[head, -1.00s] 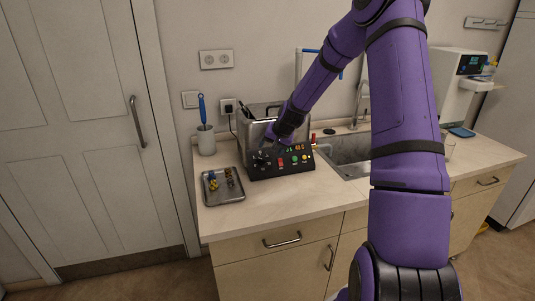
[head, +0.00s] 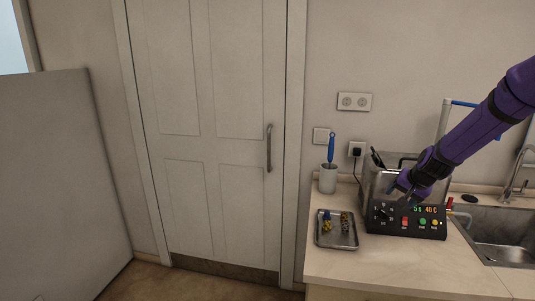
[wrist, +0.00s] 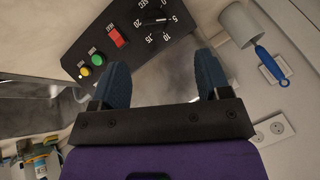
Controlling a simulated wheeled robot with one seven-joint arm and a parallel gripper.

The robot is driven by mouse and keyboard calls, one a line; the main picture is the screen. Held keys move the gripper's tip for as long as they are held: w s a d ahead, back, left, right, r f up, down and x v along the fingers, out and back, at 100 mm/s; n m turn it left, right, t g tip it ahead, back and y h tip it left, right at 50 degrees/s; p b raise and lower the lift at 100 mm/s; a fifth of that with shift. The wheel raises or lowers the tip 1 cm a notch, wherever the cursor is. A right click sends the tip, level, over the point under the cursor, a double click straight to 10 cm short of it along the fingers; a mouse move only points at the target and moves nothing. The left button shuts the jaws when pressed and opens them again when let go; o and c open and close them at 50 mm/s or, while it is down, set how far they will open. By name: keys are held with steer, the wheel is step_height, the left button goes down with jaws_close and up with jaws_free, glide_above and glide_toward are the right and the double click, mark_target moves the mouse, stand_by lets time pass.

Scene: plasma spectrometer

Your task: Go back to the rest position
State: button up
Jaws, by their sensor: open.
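My gripper (wrist: 162,80) is open and empty in the wrist view, its two blue fingers spread apart. In front of it is a black control panel (wrist: 83,45) with a dial (wrist: 153,21), a red switch (wrist: 116,37), and green and yellow buttons. In the head view my gripper (head: 404,187) is small and dark at the end of my purple arm, right by the panel (head: 400,227) on the front of a metal box (head: 376,186). The panel's display is lit. I cannot tell whether the fingers touch the panel.
A metal tray (head: 336,241) with small blue, yellow and dark items lies left of the panel. A grey cup (head: 327,180) holds a blue-handled brush (head: 331,147) behind it. The sink (head: 505,238) is at the right. A closed door (head: 215,120) stands left of the counter.

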steer(key=s+a+r+n+g+h, duration=0.1)
steer(key=s+a+r+n, duration=0.1)
steer(key=s+a+r, duration=0.6)
steer(key=s+a+r+n, duration=0.3)
steer(key=s+a+r, duration=0.3)
steer(key=s+r, duration=0.35)
steer(key=s+a+r+n, duration=0.1)
steer(key=s+a+r, duration=0.1)
steer(key=s, duration=0.8)
steer(key=s+a+r+n, duration=0.1)
steer(key=s+a+r, duration=0.1)
steer(key=s, duration=0.9)
steer(key=shift+v, duration=0.75)
steer(key=shift+w+r, duration=0.1)
steer(key=shift+w, duration=0.1)
